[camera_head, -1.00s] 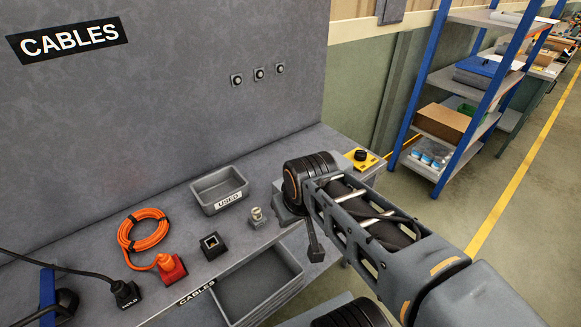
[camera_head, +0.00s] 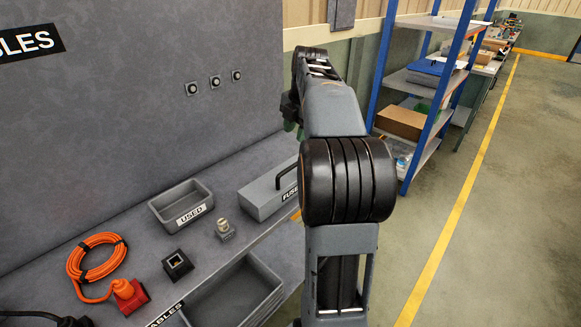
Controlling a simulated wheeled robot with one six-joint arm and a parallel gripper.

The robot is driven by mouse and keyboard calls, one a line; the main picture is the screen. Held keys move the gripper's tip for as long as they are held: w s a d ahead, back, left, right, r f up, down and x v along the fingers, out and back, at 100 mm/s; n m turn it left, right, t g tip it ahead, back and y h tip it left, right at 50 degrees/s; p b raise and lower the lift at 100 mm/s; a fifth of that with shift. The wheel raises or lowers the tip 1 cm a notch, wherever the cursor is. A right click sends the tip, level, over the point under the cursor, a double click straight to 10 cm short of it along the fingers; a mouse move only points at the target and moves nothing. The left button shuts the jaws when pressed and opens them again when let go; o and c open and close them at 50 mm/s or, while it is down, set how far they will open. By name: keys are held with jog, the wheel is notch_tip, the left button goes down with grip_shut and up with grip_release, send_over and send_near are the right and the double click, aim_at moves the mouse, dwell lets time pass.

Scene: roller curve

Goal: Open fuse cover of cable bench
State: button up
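The fuse cover (camera_head: 262,201) is a grey box on the cable bench (camera_head: 130,232), to the right of a small metal fitting. It has a dark bar handle (camera_head: 285,174) on top and a label reading "FUSE", cut off by my arm. The cover appears shut, but its right end is hidden. My gripper (camera_head: 290,112) shows only partly as a dark shape with a bit of green, beyond and above the cover in the picture, apart from the handle. My arm hides most of it, so its fingers cannot be made out.
A grey "USED" bin (camera_head: 181,205), metal fitting (camera_head: 224,229), black socket block (camera_head: 177,264) and orange cable coil (camera_head: 97,258) with red plug (camera_head: 130,296) stand on the bench. An open drawer (camera_head: 236,291) juts from its front. A blue-framed shelf (camera_head: 425,90) stands right; floor beyond is clear.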

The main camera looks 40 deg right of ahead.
aim_at(290, 167)
jog(key=w+f, duration=0.1)
jog(key=f, duration=0.8)
jog(key=w+f, duration=0.1)
jog(key=f, duration=0.3)
jog(key=shift+w+f, duration=0.25)
jog(key=shift+w, duration=0.1)
grip_shut()
